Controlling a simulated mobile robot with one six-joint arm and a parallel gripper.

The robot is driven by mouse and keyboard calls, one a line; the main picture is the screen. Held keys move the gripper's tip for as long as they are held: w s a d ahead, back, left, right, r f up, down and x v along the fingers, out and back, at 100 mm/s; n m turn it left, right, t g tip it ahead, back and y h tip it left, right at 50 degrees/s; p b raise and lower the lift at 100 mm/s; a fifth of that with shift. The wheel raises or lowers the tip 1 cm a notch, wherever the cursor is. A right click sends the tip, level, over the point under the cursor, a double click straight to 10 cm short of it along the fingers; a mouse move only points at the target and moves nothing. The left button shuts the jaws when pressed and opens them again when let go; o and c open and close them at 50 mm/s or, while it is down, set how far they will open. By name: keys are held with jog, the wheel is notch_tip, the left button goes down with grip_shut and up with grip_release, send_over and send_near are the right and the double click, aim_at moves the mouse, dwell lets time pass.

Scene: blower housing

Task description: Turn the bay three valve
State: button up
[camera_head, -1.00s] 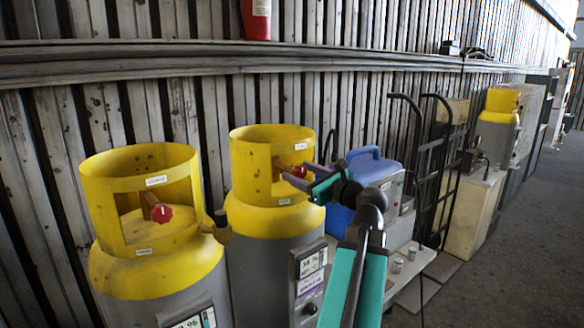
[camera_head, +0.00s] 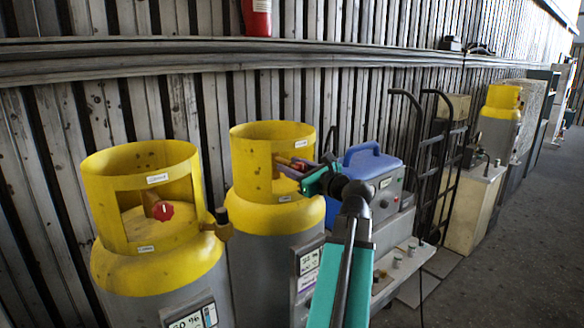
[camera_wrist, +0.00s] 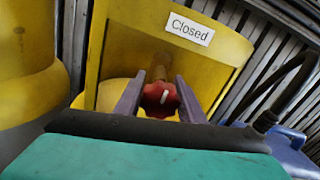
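A yellow-collared grey gas cylinder (camera_head: 262,215) stands in the middle of the head view. Its red valve knob (camera_wrist: 160,99) shows in the wrist view, with a white mark close to upright. A "Closed" label (camera_wrist: 191,29) is on the collar above it. My gripper (camera_head: 292,167) reaches into the collar opening and largely hides this knob in the head view. In the wrist view its two fingers lie on either side of the knob, very close to its edges. Whether they press on it I cannot tell. No bay number is readable.
A second yellow-collared cylinder (camera_head: 140,255) with its own red knob (camera_head: 162,211) stands close on the left. A blue case (camera_head: 372,180) and a black hand truck (camera_head: 432,170) stand to the right. A slatted wall (camera_head: 345,105) is behind. Open floor (camera_head: 500,270) lies right.

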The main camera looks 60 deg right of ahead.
jog(key=shift+n, duration=0.3)
jog(key=n+b, duration=0.4)
jog(key=n, duration=0.1)
jog(key=shift+f, duration=0.2)
jog(key=n+b, duration=0.4)
jog(key=n, duration=0.1)
jog(key=shift+b, duration=0.3)
jog(key=n+b, duration=0.5)
jog(key=n, duration=0.1)
jog(key=shift+n+b, duration=0.35)
jog(key=shift+n, duration=0.05)
jog(key=shift+n+b, duration=1.65)
jog(key=shift+n, duration=0.35)
jog(key=shift+r, duration=0.1)
jog(key=o, duration=1)
jog(key=shift+o, duration=0.2)
